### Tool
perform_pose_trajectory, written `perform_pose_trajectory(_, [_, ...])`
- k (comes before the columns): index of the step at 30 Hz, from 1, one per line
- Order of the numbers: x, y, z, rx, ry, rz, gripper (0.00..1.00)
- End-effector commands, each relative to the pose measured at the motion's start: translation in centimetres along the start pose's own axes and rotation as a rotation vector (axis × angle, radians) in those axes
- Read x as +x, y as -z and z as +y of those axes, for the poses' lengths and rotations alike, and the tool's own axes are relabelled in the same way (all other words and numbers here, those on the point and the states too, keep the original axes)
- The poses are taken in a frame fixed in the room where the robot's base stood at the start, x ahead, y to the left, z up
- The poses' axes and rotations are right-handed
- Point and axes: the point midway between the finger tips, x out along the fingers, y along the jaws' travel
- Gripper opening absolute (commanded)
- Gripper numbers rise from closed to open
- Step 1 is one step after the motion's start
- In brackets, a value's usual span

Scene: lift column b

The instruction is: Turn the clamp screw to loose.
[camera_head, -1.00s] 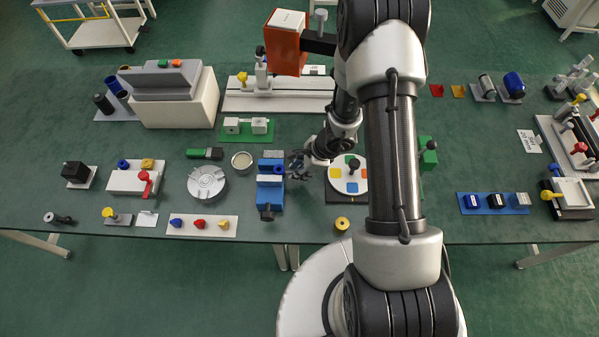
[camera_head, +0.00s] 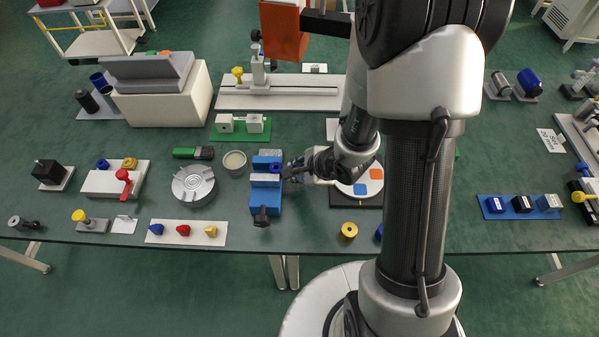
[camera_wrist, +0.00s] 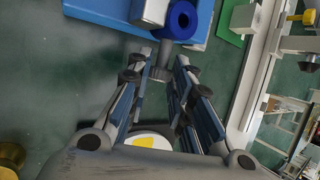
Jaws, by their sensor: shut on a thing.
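A blue vise (camera_head: 268,200) stands near the front middle of the bench and also shows at the top of the wrist view (camera_wrist: 100,12). A blue ring-shaped part (camera_head: 275,168) sits at its grey jaw; its dark hole shows in the wrist view (camera_wrist: 181,20). A grey stem with a wider end, seemingly the clamp screw (camera_wrist: 161,73), sticks out from below the ring towards me. My gripper (camera_head: 289,172) is just right of the vise. The screw's turn position cannot be read.
A round disc with coloured patches (camera_head: 360,187) lies close under my wrist. A yellow spool (camera_head: 349,230) is near the front edge. A green plate with grey blocks (camera_head: 241,127) is behind the vise. A shallow round dish (camera_head: 234,161) and a grey round fixture (camera_head: 193,184) stand left.

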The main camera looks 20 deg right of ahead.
Motion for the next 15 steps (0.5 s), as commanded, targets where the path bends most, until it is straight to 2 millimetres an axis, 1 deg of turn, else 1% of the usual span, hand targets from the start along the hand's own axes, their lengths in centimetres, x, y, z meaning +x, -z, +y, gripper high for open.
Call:
perform_pose_trajectory(6, [0.0, -0.02, 0.24, -0.028, 0.064, 0.0, 0.0])
perform_pose_trajectory(15, [0.01, -0.02, 0.23, -0.046, 0.107, -0.001, 0.0])
